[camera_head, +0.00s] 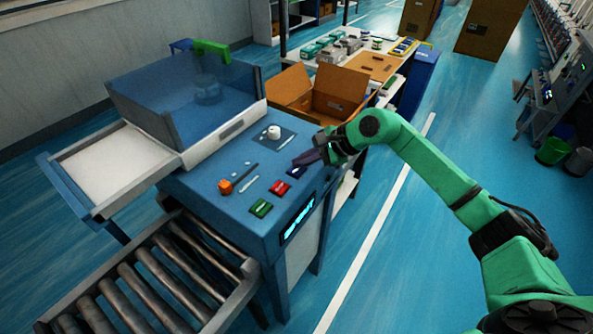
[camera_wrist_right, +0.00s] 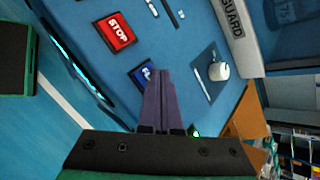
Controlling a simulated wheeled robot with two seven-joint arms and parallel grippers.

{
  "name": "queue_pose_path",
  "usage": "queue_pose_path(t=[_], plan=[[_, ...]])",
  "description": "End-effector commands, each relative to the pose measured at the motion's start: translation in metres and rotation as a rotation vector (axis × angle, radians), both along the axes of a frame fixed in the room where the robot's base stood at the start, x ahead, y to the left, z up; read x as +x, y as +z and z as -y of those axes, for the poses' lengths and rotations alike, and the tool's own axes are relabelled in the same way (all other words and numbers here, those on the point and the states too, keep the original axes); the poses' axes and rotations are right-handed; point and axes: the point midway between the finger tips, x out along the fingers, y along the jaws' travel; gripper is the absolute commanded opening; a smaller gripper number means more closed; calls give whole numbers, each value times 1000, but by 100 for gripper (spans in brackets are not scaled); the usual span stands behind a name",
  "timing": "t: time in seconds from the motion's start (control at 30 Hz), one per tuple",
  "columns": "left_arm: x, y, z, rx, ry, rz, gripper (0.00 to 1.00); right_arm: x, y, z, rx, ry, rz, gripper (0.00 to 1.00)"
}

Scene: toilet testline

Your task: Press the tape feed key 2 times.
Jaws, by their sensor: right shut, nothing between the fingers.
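The blue machine panel (camera_head: 240,207) carries several keys. A small blue key with a white mark (camera_wrist_right: 143,73) lies right by the fingertips in the wrist view, partly covered by them; its mark is too small to read, so I cannot confirm it is the tape feed key. My right gripper (camera_head: 304,160) is shut and empty, its dark fingers over the panel's right side by this key. It also shows in the wrist view (camera_wrist_right: 161,75). Whether the tips touch the key, I cannot tell. My left gripper is not in view.
A red STOP key (camera_wrist_right: 115,33) and a green key (camera_head: 261,208) lie in the same row. A transparent cover (camera_head: 185,92) is behind; a roller conveyor (camera_head: 150,273) is in front.

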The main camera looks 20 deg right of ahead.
Motion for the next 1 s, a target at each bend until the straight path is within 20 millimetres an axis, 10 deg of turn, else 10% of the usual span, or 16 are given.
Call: queue_pose_path(t=[1.0], plan=[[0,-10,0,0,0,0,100,0,-8,0,0,0,-1,0]])
